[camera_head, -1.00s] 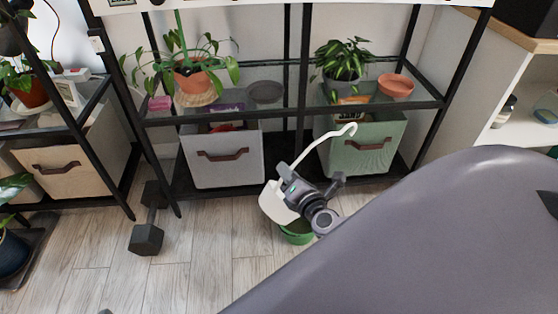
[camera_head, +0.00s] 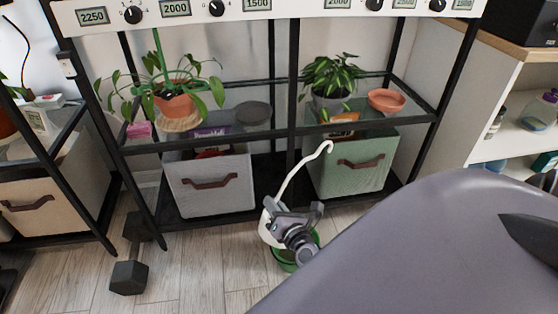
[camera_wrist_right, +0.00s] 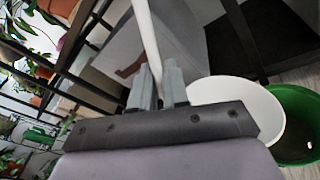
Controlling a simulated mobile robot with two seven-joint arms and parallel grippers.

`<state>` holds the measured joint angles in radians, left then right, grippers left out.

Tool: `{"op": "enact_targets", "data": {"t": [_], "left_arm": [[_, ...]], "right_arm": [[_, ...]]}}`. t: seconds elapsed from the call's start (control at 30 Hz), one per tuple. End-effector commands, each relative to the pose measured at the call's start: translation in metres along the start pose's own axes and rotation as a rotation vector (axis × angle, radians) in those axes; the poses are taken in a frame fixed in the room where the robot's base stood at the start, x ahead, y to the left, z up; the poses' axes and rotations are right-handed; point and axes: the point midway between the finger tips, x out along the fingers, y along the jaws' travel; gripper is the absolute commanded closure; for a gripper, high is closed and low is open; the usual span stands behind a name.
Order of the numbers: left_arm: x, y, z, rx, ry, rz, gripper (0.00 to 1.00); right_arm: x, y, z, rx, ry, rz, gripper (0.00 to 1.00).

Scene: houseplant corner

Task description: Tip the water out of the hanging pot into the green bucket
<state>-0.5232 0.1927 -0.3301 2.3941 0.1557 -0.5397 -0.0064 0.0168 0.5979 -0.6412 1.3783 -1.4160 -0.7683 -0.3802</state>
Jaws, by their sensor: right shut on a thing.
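The white hanging pot (camera_head: 266,228) has a long hanger (camera_head: 296,172) that ends in a hook. My right gripper (camera_head: 284,218) is shut on the hanger. In the right wrist view, the hanger (camera_wrist_right: 147,40) runs up between the two fingers (camera_wrist_right: 157,88), with the white pot (camera_wrist_right: 240,98) to the right. My gripper hides much of the pot in the head view, and I cannot tell its exact tilt or see water in it. The green bucket (camera_head: 284,262) stands on the floor just below and behind my gripper, partly hidden. It also shows in the wrist view (camera_wrist_right: 303,98), beside the pot. My left gripper is out of view.
A black-framed shelf with a grey bin (camera_head: 208,200) and a green bin (camera_head: 352,178) stands behind. Potted plants and a terracotta saucer (camera_head: 388,99) are on its glass shelf. A dumbbell (camera_head: 130,277) lies on the floor at left. The floor between dumbbell and bucket is clear.

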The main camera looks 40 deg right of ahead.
Motion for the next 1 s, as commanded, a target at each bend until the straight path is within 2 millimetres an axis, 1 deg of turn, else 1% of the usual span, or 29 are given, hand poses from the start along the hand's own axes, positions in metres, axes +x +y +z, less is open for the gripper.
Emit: {"op": "enact_targets", "data": {"t": [0.43,0.6,0.83,1.0], "left_arm": [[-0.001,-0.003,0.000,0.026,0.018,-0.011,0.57],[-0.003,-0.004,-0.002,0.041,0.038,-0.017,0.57],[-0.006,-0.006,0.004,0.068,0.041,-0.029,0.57],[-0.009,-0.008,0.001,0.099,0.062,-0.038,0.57]], "right_arm": [[-0.002,0.013,-0.029,-0.186,-0.037,0.000,1.00],[-0.002,0.016,-0.042,-0.280,-0.054,0.000,1.00],[-0.003,0.020,-0.058,-0.404,-0.079,0.000,1.00],[-0.004,0.022,-0.069,-0.496,-0.096,-0.001,1.00]]}}
